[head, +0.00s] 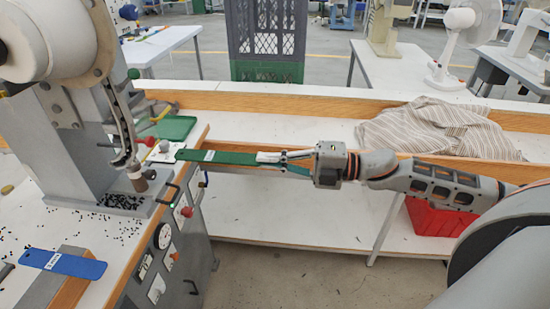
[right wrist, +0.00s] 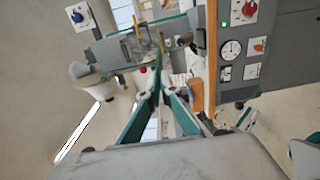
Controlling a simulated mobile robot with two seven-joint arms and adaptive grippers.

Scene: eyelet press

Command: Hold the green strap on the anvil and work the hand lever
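The green strap (head: 232,157) stretches level across the gap to the right of the eyelet press (head: 65,140). Its left end, with a white mark, reaches the edge of the press bench. My right gripper (head: 268,158) looks shut on its right end; in the right wrist view the fingers (right wrist: 155,92) come together, with the strap hard to make out between them. A curved grey hand lever (head: 122,125) with a brown grip (head: 137,181) hangs down at the press. I cannot make out the anvil. My left gripper is not in view.
A blue strap (head: 62,264) lies at the front left. Small black eyelets (head: 122,202) lie at the press foot. A green pad (head: 172,128) is on the bench behind the strap. A striped cloth (head: 435,128) lies on the back table; a red crate (head: 435,217) stands below my right arm.

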